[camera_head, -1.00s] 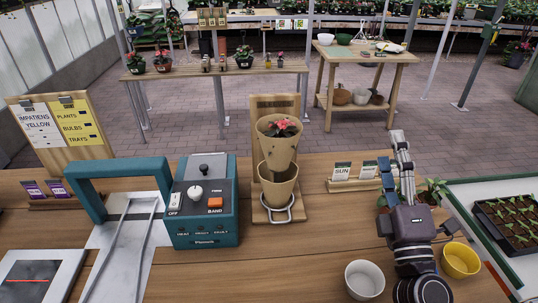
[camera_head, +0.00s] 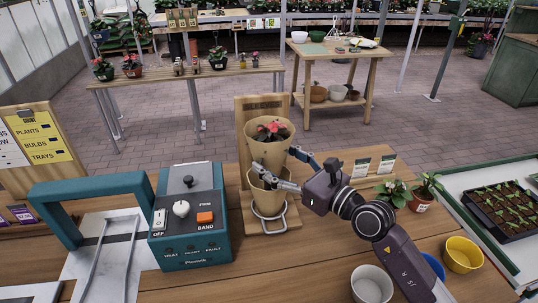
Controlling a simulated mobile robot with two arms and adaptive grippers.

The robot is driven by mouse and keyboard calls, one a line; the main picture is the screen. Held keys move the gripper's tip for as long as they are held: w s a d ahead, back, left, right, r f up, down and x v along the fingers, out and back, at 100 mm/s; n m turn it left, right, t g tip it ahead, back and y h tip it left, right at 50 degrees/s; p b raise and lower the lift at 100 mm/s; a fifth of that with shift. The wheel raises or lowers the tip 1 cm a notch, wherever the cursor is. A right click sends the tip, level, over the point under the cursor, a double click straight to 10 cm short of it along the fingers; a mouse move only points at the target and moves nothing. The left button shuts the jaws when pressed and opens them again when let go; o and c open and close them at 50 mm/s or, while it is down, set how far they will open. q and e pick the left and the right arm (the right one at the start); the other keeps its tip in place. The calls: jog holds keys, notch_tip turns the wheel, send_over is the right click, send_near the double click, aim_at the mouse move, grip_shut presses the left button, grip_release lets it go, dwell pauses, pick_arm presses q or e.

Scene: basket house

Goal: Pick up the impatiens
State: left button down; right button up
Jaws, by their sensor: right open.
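A plant with red-pink flowers and green leaves (camera_head: 270,131) sits in the top of a tan paper sleeve (camera_head: 271,151), upright on a wooden stand (camera_head: 243,119) with a metal ring. The frames do not name this plant. A second tan cone (camera_head: 268,199) stands below it in the ring. My right gripper (camera_head: 276,162) is open and has come in from the right. One finger lies across the front, near where the upper sleeve meets the lower cone, and the other is on the right side. I cannot tell whether either touches. My left gripper is not in view.
A teal banding machine (camera_head: 189,244) stands to the left of the stand. Two potted plants (camera_head: 424,192) stand right, beyond my right arm. White (camera_head: 371,284), blue and yellow (camera_head: 462,255) pots sit near the front right. A seedling tray (camera_head: 508,214) is at the far right.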

jog(key=x, duration=0.2)
jog(key=shift+w+a, duration=0.2)
jog(key=shift+a, duration=0.05)
jog(key=c, duration=1.4)
jog(key=shift+r, duration=0.1)
